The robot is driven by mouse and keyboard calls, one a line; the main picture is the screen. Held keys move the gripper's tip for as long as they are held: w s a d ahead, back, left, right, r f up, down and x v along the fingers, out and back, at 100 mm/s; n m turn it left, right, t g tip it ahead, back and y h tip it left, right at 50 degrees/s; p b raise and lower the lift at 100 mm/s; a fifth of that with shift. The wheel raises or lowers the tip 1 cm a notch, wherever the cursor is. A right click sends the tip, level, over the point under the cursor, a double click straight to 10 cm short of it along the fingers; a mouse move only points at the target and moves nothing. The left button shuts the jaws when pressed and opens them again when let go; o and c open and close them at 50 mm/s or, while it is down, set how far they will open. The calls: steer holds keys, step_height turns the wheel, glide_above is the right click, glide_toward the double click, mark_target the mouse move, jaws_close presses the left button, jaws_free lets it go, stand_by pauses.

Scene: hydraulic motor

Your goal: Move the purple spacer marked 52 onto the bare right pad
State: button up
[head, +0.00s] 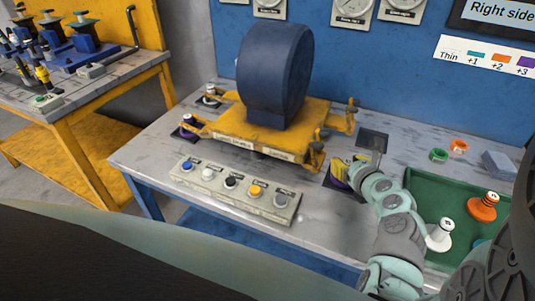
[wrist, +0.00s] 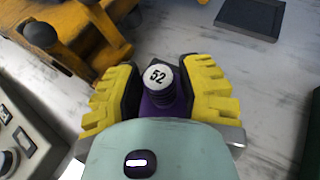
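The purple spacer marked 52 (wrist: 163,101) sits upright between my gripper's yellow fingers, its white numbered top facing the wrist camera. My gripper (wrist: 161,92) appears closed on it, with the dark inner finger faces against its sides. In the head view my gripper (head: 342,170) is low over the right side of the bench, and a sliver of purple shows at it. A dark pad (head: 329,183) lies beneath; whether the spacer touches it is hidden. A bare dark square pad (head: 373,139) lies behind the gripper; it also shows in the wrist view (wrist: 249,18).
A blue motor (head: 272,80) on a yellow frame (head: 240,128) stands left of my gripper. A button box (head: 235,190) is in front. A green tray (head: 430,192) at right holds an orange spacer (head: 483,208) and a white one (head: 440,236). Small rings (head: 438,156) lie behind it.

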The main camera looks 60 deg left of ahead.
steer(key=shift+o, duration=1.1)
steer(key=shift+w, duration=0.1)
steer(key=shift+r, duration=0.1)
steer(key=shift+d+r, duration=0.1)
steer(key=shift+r, duration=0.05)
steer(key=v, duration=1.2)
